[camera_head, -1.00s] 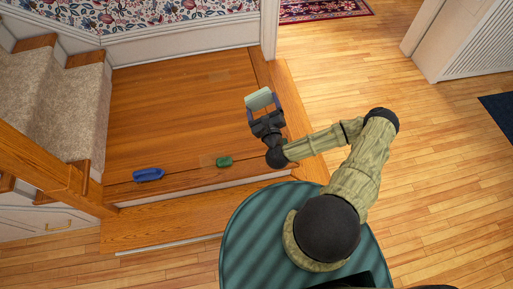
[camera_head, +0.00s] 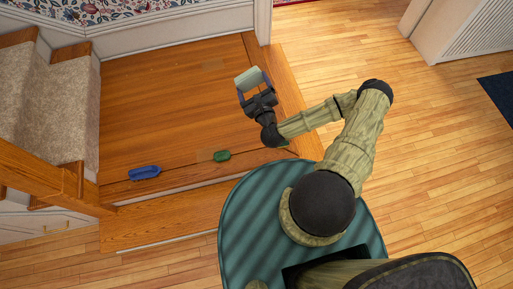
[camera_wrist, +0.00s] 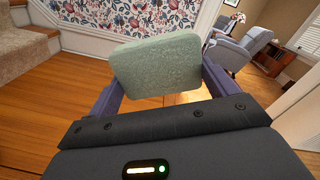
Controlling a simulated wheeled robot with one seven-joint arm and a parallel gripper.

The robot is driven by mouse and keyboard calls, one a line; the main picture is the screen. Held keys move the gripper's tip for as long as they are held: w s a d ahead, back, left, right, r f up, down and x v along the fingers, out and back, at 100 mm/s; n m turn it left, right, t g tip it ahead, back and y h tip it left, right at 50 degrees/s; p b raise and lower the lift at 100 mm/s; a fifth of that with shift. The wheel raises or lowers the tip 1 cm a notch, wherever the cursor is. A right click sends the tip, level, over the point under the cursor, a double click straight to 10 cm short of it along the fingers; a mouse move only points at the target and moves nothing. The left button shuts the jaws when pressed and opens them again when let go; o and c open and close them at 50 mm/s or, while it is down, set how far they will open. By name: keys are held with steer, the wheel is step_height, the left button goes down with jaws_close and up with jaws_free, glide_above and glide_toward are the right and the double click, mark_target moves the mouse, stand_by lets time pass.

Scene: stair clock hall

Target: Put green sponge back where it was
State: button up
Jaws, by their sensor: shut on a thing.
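The green sponge (camera_head: 249,80) is a pale green block held between the fingers of my gripper (camera_head: 254,87). My gripper is shut on it and holds it over the right part of the wooden landing (camera_head: 150,105). In the wrist view the sponge (camera_wrist: 157,66) fills the space between the two purple fingers, slightly tilted. The gap between the sponge and the landing is hard to judge.
A blue object (camera_head: 144,173) and a small dark green object (camera_head: 222,155) lie near the landing's front edge. Carpeted stairs (camera_head: 55,110) and a wooden rail (camera_head: 40,168) are at the left. The landing's middle is clear.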

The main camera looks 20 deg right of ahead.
steer(key=s+a+f+n+g+y+b, duration=0.3)
steer(key=a+f+n+g+y+b, duration=0.4)
steer(key=a, duration=0.4)
steer(key=s+a+f+n+g+b, duration=0.2)
steer(key=s+f+n+g+b, duration=0.3)
steer(key=f, duration=0.4)
steer(key=s+a+f+n+g+b, duration=0.1)
steer(key=s+f+n+g+b, duration=0.2)
steer(key=s+f+n+g, duration=0.55)
steer(key=w+d+f+n+t+h+b, duration=0.1)
steer(key=w+d+f+h+b, duration=0.15)
steer(key=f, duration=0.25)
steer(key=w+d+f+n+h+b, duration=0.1)
steer(key=d+f+h+b, duration=0.1)
steer(key=d+f+h, duration=0.15)
steer(key=w+d+f+n+t+h+b, duration=0.1)
steer(key=w+d+f+n+h+b, duration=0.1)
steer(key=w+d+b, duration=0.4)
steer(key=w+d+n, duration=0.1)
steer(key=w+d, duration=0.2)
steer(key=w, duration=0.3)
steer(key=shift+d+t, duration=0.15)
steer(key=shift+t, duration=0.2)
steer(key=shift+w+f, duration=0.1)
steer(key=shift+f, duration=0.05)
